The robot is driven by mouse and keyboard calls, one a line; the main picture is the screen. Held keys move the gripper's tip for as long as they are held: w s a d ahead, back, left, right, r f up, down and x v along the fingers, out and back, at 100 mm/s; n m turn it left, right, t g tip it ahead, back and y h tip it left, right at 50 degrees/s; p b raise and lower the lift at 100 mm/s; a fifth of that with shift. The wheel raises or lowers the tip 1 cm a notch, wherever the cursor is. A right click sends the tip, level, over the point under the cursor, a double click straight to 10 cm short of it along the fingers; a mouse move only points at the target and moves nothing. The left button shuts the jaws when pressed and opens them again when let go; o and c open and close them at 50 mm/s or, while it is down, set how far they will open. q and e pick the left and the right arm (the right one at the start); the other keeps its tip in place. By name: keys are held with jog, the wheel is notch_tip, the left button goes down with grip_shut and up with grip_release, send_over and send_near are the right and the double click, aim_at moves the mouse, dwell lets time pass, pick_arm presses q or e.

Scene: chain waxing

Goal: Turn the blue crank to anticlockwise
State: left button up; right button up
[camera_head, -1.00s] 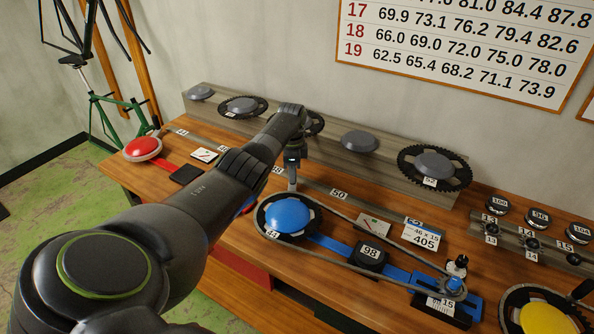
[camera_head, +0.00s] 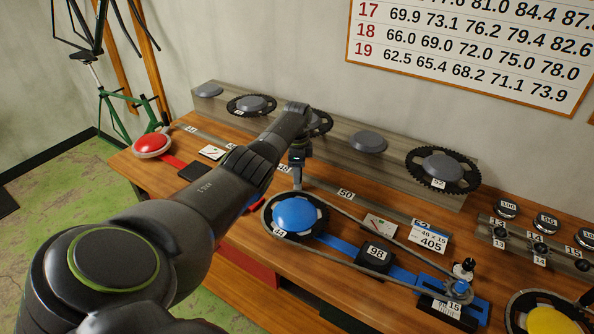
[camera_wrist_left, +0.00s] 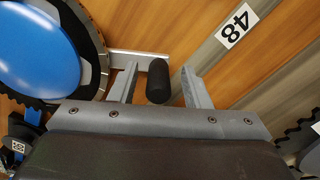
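The blue crank (camera_head: 294,214) is a blue disc on a black chainring marked 44, with a chain around it, on the wooden bench. It also shows at the upper left of the left wrist view (camera_wrist_left: 38,50). A grey crank arm (camera_wrist_left: 125,58) runs from it to a black upright handle (camera_wrist_left: 158,82). My left gripper (camera_head: 297,184) is just behind the disc in the head view. In the left wrist view my gripper (camera_wrist_left: 158,88) is open, with the handle between its two fingers and a gap on each side. My right gripper is not in view.
The chain runs right to a small blue sprocket (camera_head: 459,288) on a blue bar, past a black block marked 98 (camera_head: 376,254). A red disc (camera_head: 152,144) is at left, a yellow one (camera_head: 553,320) at lower right. A ledge with grey-capped chainrings (camera_head: 442,168) lies behind.

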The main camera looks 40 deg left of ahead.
pick_arm(q)
jog(key=shift+d, duration=0.1)
notch_tip(320, 180, up, 17)
jog(key=b, duration=0.2)
jog(key=shift+r+b, duration=0.2)
jog(key=shift+b, duration=0.15)
jog(key=shift+f, duration=0.1)
dwell(0.4)
